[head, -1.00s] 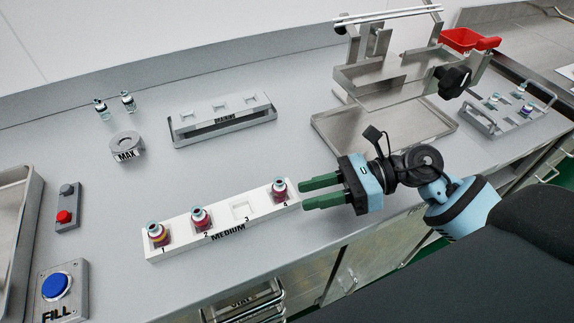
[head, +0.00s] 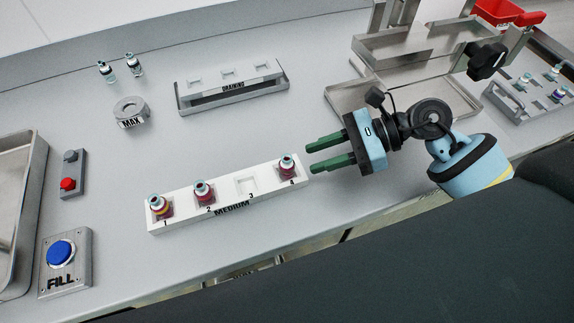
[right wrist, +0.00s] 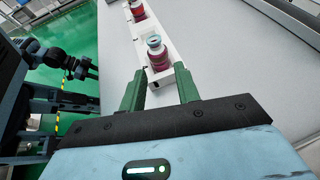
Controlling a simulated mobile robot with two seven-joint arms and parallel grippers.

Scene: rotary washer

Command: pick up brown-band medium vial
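The white MEDIUM rack (head: 270,198) holds vials in slots 1, 2 and 4; slot 3 is empty. The slot 1 vial (head: 159,207) shows a yellowish-brown band above its red base. The slot 2 vial (head: 203,192) and slot 4 vial (head: 287,167) look red to pink; their band colours are hard to tell. My right gripper (head: 318,154) is open and empty, just right of the slot 4 vial, not touching it. In the right wrist view the slot 4 vial (right wrist: 156,54) stands beyond the open green fingers (right wrist: 160,88). My left gripper is not in view.
A DRAINING rack (head: 232,90), a MAX ring (head: 130,112) and two clear vials (head: 121,68) are farther back. The FILL button (head: 61,252) is at left. A metal machine (head: 420,60) stands back right. The counter between the racks is clear.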

